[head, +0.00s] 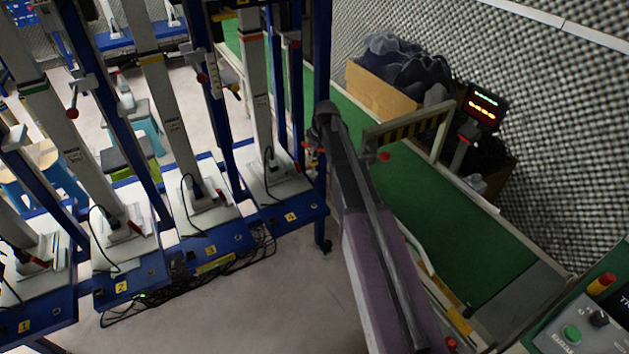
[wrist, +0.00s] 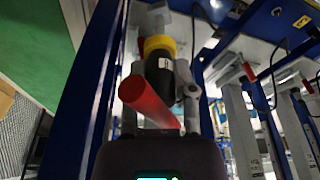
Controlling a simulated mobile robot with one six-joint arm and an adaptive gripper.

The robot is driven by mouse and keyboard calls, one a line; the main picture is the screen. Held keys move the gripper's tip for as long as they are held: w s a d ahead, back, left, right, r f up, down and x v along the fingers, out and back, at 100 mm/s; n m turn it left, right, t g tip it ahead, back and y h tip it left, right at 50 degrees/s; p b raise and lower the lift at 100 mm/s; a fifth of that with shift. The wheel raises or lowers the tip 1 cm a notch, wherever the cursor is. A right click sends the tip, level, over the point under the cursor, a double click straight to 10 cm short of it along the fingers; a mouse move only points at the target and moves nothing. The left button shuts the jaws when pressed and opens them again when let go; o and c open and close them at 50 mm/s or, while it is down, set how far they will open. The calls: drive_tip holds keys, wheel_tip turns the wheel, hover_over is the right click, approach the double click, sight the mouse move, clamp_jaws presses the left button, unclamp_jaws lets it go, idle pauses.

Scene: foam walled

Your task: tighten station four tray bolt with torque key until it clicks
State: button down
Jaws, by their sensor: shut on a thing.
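My gripper (wrist: 160,88) is shut on the torque key (wrist: 159,72), its fingers on either side of a black body with a yellow collar. A red bar (wrist: 147,103) sticks out towards the camera. The key's far end points at a pale metal part (wrist: 155,18) of a blue-framed station; I cannot tell whether it touches a bolt. In the head view my gripper (head: 325,118) is beside the blue upright right of station four. Station four's tray (head: 277,190) is pale, on a blue base with a yellow "4" plate (head: 291,216). The tray bolt cannot be made out.
Stations three (head: 210,250), two (head: 121,287) and one (head: 24,325) stand to the left, with black cables on the floor.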

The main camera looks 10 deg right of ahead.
sight(315, 174)
drive_tip(key=b+x, duration=0.2)
drive_tip(key=s+b+x, duration=0.1)
drive_tip(key=b+x, duration=0.1)
drive_tip(key=d+b+x, duration=0.1)
drive_tip(key=b+x, duration=0.1)
drive_tip(key=x, duration=0.1)
drive_tip(key=shift+s+f, duration=0.15)
drive_tip(key=shift+f, duration=0.15)
drive_tip(key=s+d+b+x, duration=0.1)
drive_tip(key=b+x, duration=0.5)
drive_tip(key=shift+f+b, duration=0.3)
drive_tip(key=shift+f, duration=0.05)
idle(0.5)
drive_tip(key=shift+s+f+b, duration=0.15)
drive_tip(key=shift+f+b, duration=0.9)
idle(1.8)
drive_tip(key=shift+a+m+h, duration=0.1)
drive_tip(key=shift+m+h, duration=0.2)
drive_tip(key=shift+m, duration=1.4)
drive_tip(key=shift+m, duration=0.3)
